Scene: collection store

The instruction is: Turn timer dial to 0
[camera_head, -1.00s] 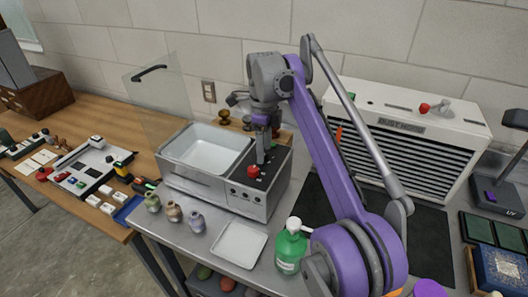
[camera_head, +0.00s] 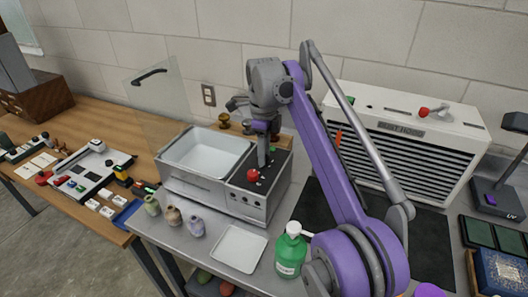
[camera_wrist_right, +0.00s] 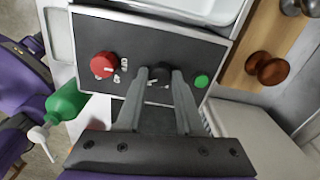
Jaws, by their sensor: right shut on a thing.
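The ultrasonic-style basin unit (camera_head: 187,180) has a dark control panel on its right side. In the right wrist view, the panel (camera_wrist_right: 215,55) carries a black dial (camera_wrist_right: 158,74) with small white marks beside it, a red knob (camera_wrist_right: 103,65) and a green button (camera_wrist_right: 201,81). My right gripper (camera_wrist_right: 159,76) is shut on the black dial, one finger on each side; the fingers hide part of it, and I cannot read its setting. In the head view, my right gripper (camera_head: 263,158) points down onto the panel behind the red knob (camera_head: 253,175). My left gripper is out of view.
A green bottle (camera_head: 290,252), a white tray (camera_head: 239,248) and small vases (camera_head: 174,216) stand in front of the unit. A raised clear lid (camera_head: 155,98) is behind it. A white slatted box (camera_head: 400,140) stands to the right. Brown knobs (camera_wrist_right: 272,70) lie close beside the panel.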

